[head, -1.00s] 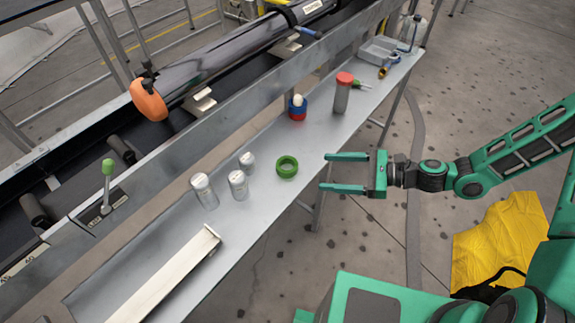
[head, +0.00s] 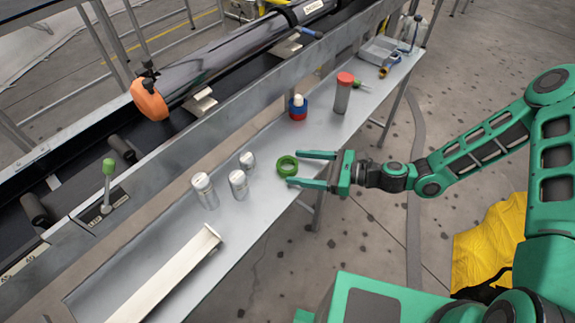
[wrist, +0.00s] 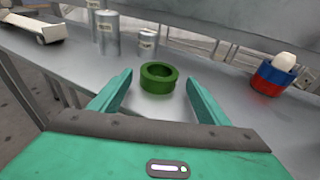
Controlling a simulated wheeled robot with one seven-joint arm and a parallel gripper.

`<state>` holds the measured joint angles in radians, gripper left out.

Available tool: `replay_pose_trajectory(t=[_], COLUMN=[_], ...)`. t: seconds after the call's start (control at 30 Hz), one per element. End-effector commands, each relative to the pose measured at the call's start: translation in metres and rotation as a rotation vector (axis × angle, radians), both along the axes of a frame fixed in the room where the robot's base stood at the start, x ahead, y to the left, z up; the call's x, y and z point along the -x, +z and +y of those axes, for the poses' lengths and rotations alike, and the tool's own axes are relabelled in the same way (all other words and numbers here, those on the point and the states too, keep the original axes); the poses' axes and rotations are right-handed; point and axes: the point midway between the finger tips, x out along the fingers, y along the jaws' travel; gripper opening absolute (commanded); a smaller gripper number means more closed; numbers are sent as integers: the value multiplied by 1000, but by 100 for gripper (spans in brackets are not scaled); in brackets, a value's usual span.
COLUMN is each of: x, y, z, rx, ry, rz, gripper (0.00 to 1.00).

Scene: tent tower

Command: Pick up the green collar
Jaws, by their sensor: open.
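The green collar (head: 287,166) is a short ring lying flat on the grey metal shelf (head: 262,235), near its front edge. It also shows in the wrist view (wrist: 158,78), just beyond and between my fingertips. My gripper (head: 296,169) is open and empty, with its fingers pointing left at the collar. In the wrist view my gripper (wrist: 160,88) has one finger to each side of the collar, with gaps. I cannot tell whether the tips are at the collar's height.
Several silver cylinders (head: 238,184) stand left of the collar. A blue and red ring stack with a white peg (head: 297,108) and a red-capped tube (head: 343,93) stand farther right. A pale channel (head: 170,275) lies at the shelf's near end. The shelf around the collar is clear.

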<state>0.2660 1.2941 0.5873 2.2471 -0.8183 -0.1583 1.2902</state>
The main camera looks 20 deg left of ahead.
Motion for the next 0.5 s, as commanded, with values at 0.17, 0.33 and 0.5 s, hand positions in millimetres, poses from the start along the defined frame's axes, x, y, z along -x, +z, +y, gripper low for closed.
replay_pose_trajectory(t=[0.17, 0.33, 0.5], x=[1, 0, 0], y=[-6, -7, -6], z=[22, 25, 24], rx=[1, 1, 2], ry=[1, -1, 0], rz=[-1, -1, -1], gripper=[70, 70, 48])
